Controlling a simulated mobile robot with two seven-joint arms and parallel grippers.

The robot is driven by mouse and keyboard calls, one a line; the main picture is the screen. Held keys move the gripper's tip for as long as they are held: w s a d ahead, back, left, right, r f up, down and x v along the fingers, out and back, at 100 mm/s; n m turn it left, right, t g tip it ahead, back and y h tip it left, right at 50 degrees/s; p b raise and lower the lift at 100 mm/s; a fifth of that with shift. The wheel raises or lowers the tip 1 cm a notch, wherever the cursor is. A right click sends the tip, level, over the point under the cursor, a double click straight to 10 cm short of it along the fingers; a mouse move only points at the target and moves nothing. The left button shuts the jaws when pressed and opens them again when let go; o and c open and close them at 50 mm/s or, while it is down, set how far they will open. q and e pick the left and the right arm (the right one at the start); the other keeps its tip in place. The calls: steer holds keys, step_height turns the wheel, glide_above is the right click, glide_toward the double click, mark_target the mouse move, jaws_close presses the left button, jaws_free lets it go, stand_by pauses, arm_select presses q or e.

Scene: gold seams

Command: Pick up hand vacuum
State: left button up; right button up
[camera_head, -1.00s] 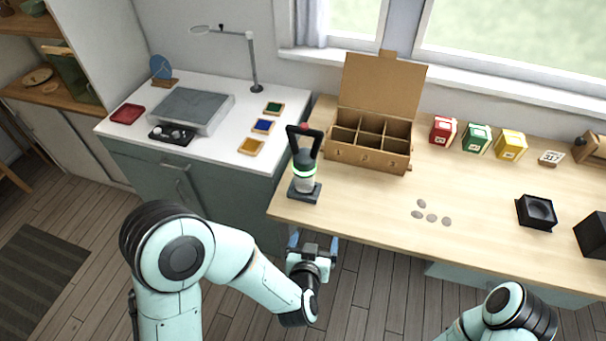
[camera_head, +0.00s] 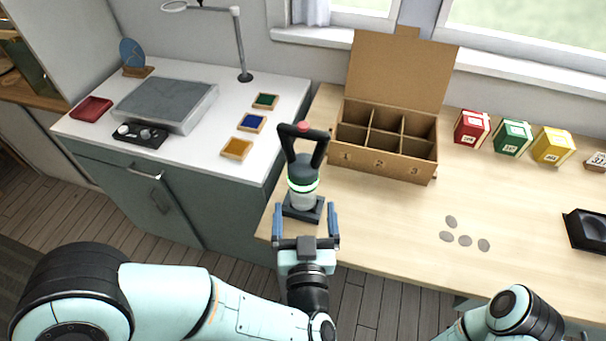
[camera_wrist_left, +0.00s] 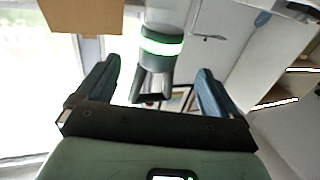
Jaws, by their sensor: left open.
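The hand vacuum (camera_head: 303,172) stands upright on a dark square base (camera_head: 290,210) near the front left corner of the wooden worktop. It has a dark loop handle with a red top and a pale lower body with a glowing green band. My left gripper (camera_head: 305,210) is open just in front of it, its blue fingers either side of the base in the picture. In the left wrist view, the vacuum (camera_wrist_left: 160,48) shows ahead, between the open fingers (camera_wrist_left: 158,70) and apart from them. My right gripper is out of view; only part of that arm shows.
A cardboard box with compartments (camera_head: 385,163) stands open behind and right of the vacuum. Several grey discs (camera_head: 463,240) lie on the worktop (camera_head: 380,220). Red (camera_head: 471,128), green (camera_head: 512,138) and yellow (camera_head: 552,146) boxes stand at the back right. A lower white counter (camera_head: 200,150) is left.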

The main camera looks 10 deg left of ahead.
mark_target(303, 186)
arm_select(q)
steer(key=x, duration=0.6)
steer(key=shift+w+a+p, duration=0.1)
steer(key=shift+w+p, duration=0.15)
steer(key=shift+p, duration=0.05)
steer(key=shift+x, duration=2.8)
steer(key=shift+r, duration=0.2)
steer(key=c, duration=1)
steer(key=shift+c, duration=0.7)
steer(key=shift+r, duration=0.15)
